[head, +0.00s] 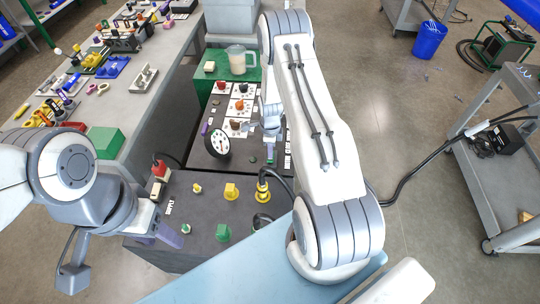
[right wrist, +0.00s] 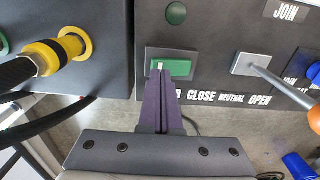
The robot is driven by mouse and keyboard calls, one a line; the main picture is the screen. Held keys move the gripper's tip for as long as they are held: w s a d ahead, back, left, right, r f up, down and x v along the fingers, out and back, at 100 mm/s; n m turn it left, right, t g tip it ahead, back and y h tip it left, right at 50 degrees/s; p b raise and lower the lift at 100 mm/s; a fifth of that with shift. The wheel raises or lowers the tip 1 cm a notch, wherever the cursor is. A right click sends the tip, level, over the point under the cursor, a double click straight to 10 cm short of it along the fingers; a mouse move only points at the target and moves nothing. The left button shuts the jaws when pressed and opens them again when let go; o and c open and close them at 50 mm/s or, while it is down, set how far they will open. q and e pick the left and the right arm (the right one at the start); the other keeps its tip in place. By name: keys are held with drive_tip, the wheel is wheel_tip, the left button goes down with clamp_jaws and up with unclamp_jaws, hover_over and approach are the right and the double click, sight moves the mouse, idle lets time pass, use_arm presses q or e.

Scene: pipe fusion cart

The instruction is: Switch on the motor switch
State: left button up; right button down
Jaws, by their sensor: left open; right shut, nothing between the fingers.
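In the right wrist view, the motor switch (right wrist: 178,68) is a green rocker in a dark rectangular frame on the black panel. Its label below is mostly hidden behind my fingers. My right gripper (right wrist: 159,78) is shut and empty, with its purple fingertips at the left part of the rocker, over or against it; I cannot tell whether they press it. A small pale mark shows at the rocker's left end. In the head view my right arm covers part of the panel. My left gripper (head: 168,236) is open and empty, low at the left beside the front box.
A round green lamp (right wrist: 176,13) sits above the switch. A lever (right wrist: 270,75) with an orange knob stands to its right, by CLOSE, NEUTRAL and OPEN. A yellow connector (right wrist: 58,50) with a black hose is at left. A gauge (head: 217,145) stands on the cart.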

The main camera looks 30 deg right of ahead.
drive_tip(key=shift+f+b, duration=0.85)
drive_tip(key=shift+f, duration=0.15)
idle(0.4)
drive_tip(key=shift+r, duration=0.1)
drive_tip(key=shift+r+p, duration=2.3)
drive_tip(key=shift+r, duration=1.15)
drive_tip(key=shift+f, duration=0.1)
